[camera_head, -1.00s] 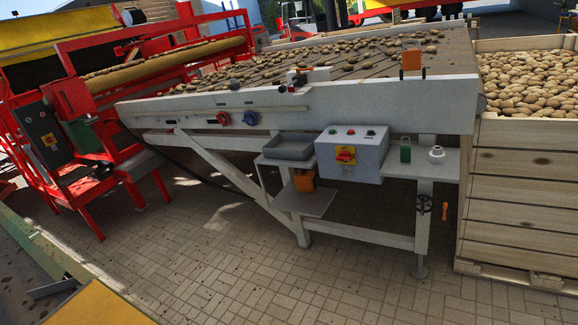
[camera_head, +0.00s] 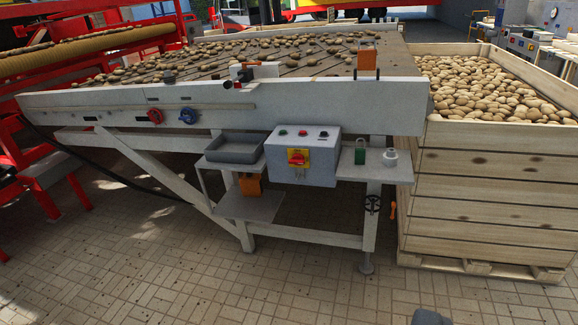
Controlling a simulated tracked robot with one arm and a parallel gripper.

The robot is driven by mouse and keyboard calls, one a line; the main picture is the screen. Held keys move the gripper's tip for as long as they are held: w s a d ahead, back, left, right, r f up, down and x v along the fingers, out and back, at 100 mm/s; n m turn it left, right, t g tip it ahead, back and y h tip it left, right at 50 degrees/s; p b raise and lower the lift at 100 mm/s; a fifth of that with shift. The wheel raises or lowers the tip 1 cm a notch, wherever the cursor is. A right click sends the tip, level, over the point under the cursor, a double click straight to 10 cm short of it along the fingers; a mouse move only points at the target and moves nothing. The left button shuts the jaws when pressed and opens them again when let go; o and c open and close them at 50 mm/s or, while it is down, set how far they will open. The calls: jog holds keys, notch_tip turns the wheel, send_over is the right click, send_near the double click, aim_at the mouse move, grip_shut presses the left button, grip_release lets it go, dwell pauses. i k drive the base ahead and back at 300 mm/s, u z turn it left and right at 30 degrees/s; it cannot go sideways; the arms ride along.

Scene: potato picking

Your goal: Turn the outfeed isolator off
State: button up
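A grey control box (camera_head: 316,157) is mounted on the near side of the potato conveyor table. On its front is a red rotary isolator switch (camera_head: 298,159) on a yellow plate; no label is readable, and I cannot tell its handle position for sure. Small red and green buttons (camera_head: 304,132) sit on the top of the box. A red knob (camera_head: 155,116) and a blue knob (camera_head: 188,115) sit on the white side rail, further left. My gripper is not clearly in view; only a dark rounded piece shows at the bottom edge, and I cannot tell what it is.
A grey tray (camera_head: 234,158) stands left of the box; a green padlock-like item (camera_head: 360,154) and a white fitting (camera_head: 391,160) are on a shelf to its right. A wooden potato crate (camera_head: 480,185) stands at right. The paved floor (camera_head: 200,275) in front is clear.

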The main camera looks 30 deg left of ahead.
aim_at(297, 159)
jog(key=u, duration=0.1)
jog(key=i, duration=1)
jog(key=z, duration=0.1)
